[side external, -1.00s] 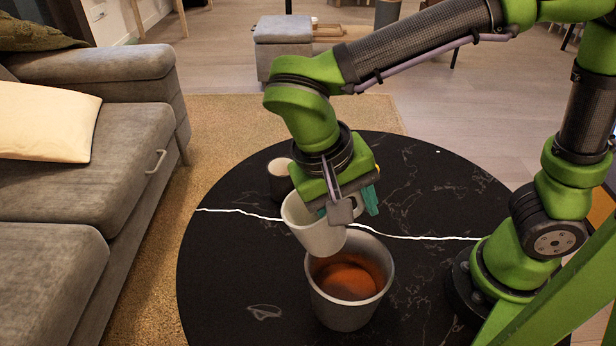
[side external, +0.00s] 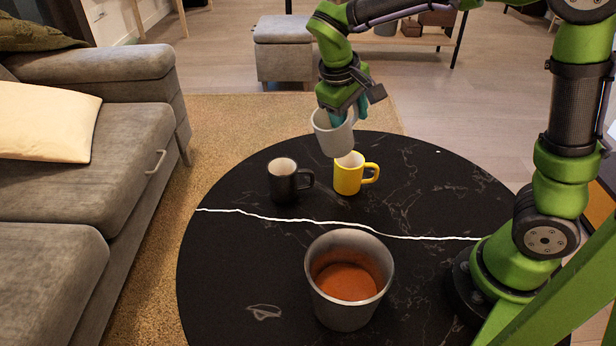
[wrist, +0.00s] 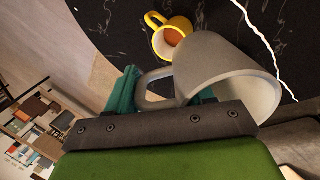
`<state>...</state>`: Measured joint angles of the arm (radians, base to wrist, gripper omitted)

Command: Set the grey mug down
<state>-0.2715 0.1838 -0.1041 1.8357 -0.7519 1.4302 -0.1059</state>
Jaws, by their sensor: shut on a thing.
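The grey mug (side external: 332,134) is held in the air near the far edge of the round black table (side external: 430,190). My gripper (side external: 341,112) is shut on it. In the wrist view the mug (wrist: 215,70) is tilted, its handle (wrist: 152,88) between the teal fingers (wrist: 165,95). The inside that shows is pale and looks empty. In the side view the mug overlaps the top of a yellow mug (side external: 347,178); I cannot tell the exact gap between them. The wrist view shows the yellow mug (wrist: 172,36) beyond the grey one, with orange-brown contents.
A black mug (side external: 283,183) stands left of the yellow mug. A large grey pot (side external: 345,312) with orange-brown contents stands at the table's near side. A grey sofa (side external: 60,240) is at the left.

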